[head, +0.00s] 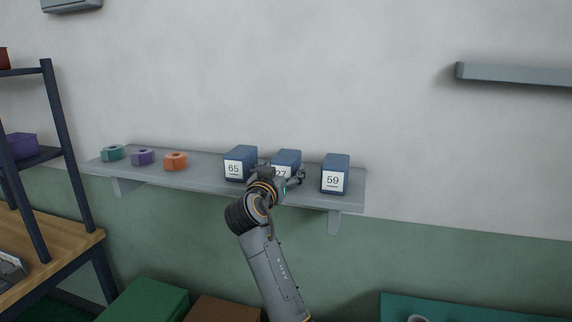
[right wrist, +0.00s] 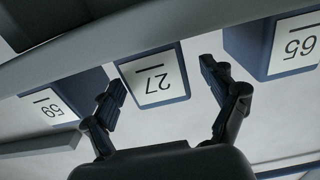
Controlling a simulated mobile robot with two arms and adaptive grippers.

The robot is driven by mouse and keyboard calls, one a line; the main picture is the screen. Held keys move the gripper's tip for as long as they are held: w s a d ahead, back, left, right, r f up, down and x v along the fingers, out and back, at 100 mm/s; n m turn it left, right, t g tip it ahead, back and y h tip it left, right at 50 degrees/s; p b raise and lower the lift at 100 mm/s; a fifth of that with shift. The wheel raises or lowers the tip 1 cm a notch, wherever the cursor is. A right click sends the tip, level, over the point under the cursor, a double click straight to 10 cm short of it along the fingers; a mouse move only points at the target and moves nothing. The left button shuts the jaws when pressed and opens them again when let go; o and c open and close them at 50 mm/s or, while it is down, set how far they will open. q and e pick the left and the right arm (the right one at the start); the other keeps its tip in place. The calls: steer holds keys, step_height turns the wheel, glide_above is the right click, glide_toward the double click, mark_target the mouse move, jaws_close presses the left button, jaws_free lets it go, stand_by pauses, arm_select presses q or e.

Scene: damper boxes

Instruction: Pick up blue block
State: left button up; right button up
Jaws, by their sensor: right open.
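Three blue blocks with white number labels stand in a row on the grey wall shelf (head: 212,177). They are block 65 (head: 241,155), block 27 (head: 287,157) and block 59 (head: 336,165). My right gripper (head: 282,182) is in front of block 27 and partly covers its label. In the right wrist view the picture is upside down; block 27 (right wrist: 154,76) lies ahead, between the open fingers of my right gripper (right wrist: 165,90). Block 65 (right wrist: 275,45) and block 59 (right wrist: 60,105) show to either side. My left gripper is out of view.
Teal (head: 113,153), purple (head: 143,157) and orange (head: 176,161) hexagonal pieces lie on the shelf's left part. A dark rack (head: 55,130) stands on a wooden table (head: 60,255) at left. Green (head: 145,300) and brown (head: 222,309) boxes are below.

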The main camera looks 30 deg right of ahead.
steer(key=p+x, duration=0.1)
steer(key=x, duration=0.3)
steer(key=shift+s+d+f+p, duration=0.1)
steer(key=shift+s+p, duration=0.05)
steer(key=shift+p, duration=0.2)
steer(key=shift+d+f, duration=0.1)
steer(key=shift+d, duration=0.1)
steer(key=shift+a, duration=0.15)
steer(key=shift+c, duration=0.8)
steer(key=c, duration=1.3)
steer(key=shift+o, duration=0.2)
